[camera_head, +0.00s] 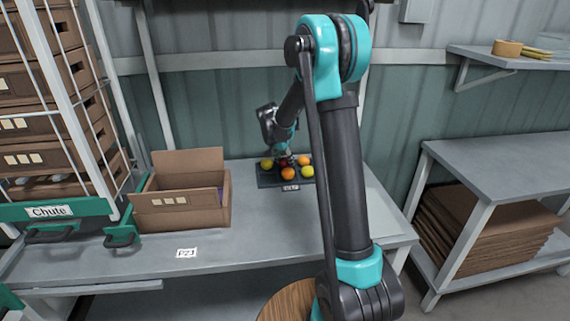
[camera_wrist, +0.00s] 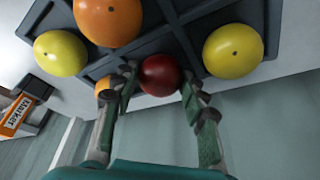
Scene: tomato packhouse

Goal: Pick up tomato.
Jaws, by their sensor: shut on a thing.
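A dark tray (camera_head: 268,182) with several tomatoes stands on the grey table toward the wall; its dividers (camera_wrist: 172,30) show in the wrist view. My gripper (camera_head: 284,159) reaches down to the tray. In the wrist view my gripper (camera_wrist: 160,85) has one finger on each side of a dark red tomato (camera_wrist: 160,74) and is shut on it. The red tomato is at the tray's edge; I cannot tell whether it is lifted. Around it are a large orange tomato (camera_wrist: 107,18), two yellow tomatoes (camera_wrist: 61,53) (camera_wrist: 233,51) and a partly hidden small orange one (camera_wrist: 103,88).
An open cardboard box (camera_head: 180,208) stands left of the tray on the table (camera_head: 250,245). A rack of crates (camera_head: 45,115) with a "Chute" label is at the far left. A side table (camera_head: 500,165) with flattened cardboard below is at right. A marker box (camera_wrist: 17,115) shows in the wrist view.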

